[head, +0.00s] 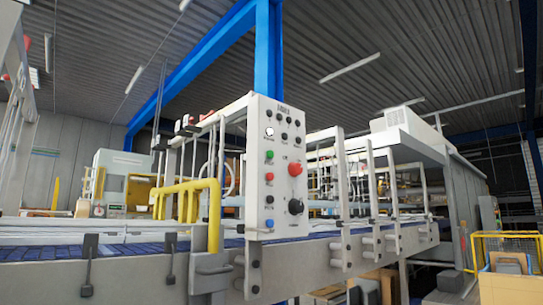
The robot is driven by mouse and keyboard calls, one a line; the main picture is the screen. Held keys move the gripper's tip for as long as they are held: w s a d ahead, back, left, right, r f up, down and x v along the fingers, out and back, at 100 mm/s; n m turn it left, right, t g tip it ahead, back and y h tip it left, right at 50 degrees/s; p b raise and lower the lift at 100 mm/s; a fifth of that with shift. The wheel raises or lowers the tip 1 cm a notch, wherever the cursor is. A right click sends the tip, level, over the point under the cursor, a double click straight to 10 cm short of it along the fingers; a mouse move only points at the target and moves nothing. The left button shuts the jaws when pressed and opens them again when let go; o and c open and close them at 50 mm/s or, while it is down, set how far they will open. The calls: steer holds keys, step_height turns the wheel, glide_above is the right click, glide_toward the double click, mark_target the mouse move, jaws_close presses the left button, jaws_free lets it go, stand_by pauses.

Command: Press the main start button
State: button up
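A light grey control panel (279,180) stands upright in the middle of the head view, at the side of the machine. A large red mushroom button (295,169) and a large black rotary knob (295,206) sit to the right. Several small black controls line the top. The labels are too small to read, so I cannot tell which button is the main start. My gripper is not in view.
A conveyor (130,249) with a blue belt runs along the machine beneath the panel. Yellow pipe railing (213,215) stands close left of the panel. A blue steel column (269,50) rises behind it. A yellow-framed cage (508,250) is at the lower right.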

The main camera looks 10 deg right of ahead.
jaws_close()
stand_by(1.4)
